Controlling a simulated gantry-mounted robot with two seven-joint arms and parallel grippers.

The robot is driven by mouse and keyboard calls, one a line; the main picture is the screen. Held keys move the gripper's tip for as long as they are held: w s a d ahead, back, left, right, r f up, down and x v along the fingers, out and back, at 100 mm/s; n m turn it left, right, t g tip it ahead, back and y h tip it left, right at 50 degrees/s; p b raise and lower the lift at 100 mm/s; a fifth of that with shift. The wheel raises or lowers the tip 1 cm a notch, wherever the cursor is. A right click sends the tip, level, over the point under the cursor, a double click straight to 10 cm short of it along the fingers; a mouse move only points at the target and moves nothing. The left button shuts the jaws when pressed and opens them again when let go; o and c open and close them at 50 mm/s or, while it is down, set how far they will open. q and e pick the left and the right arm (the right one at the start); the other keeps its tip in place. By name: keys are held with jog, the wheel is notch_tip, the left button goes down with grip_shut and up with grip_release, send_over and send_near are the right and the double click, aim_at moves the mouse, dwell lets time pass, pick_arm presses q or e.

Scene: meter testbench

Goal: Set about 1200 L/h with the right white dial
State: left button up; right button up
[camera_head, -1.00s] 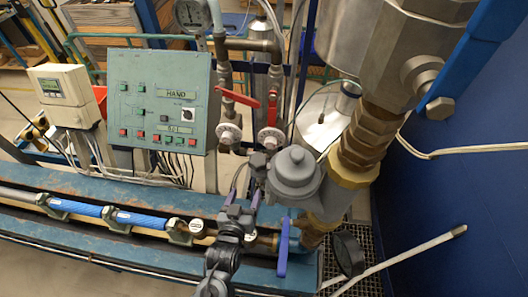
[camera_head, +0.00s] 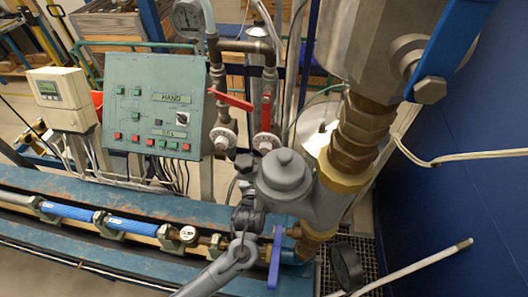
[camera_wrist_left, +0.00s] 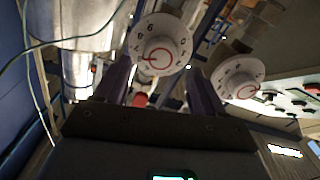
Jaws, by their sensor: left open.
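The right white dial (camera_head: 265,143) is on a pipe below a red lever, right of the green panel. In the left wrist view it is the dial (camera_wrist_left: 160,43) at top centre, with dark numbers and a red ring. The left white dial (camera_head: 222,140) is beside it and also shows in the wrist view (camera_wrist_left: 239,77). My left gripper (camera_head: 246,172) is just below the dials. In the wrist view my left gripper (camera_wrist_left: 159,77) is open, its fingers on either side of the right dial's lower part. I cannot tell if they touch it. My right gripper is out of view.
The green control panel (camera_head: 150,105) stands left of the dials. A grey round meter body (camera_head: 285,180) and brass fittings (camera_head: 352,135) are close on the right. A red lever (camera_head: 232,100) points sideways above the left dial. A blue lever (camera_head: 275,255) hangs below.

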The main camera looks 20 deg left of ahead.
aim_at(265, 151)
pick_arm(q)
jog(key=shift+w+a, duration=0.15)
jog(key=shift+w, duration=0.6)
jog(key=shift+w+a, duration=0.1)
jog(key=shift+w, duration=0.65)
jog(key=shift+c, duration=0.3)
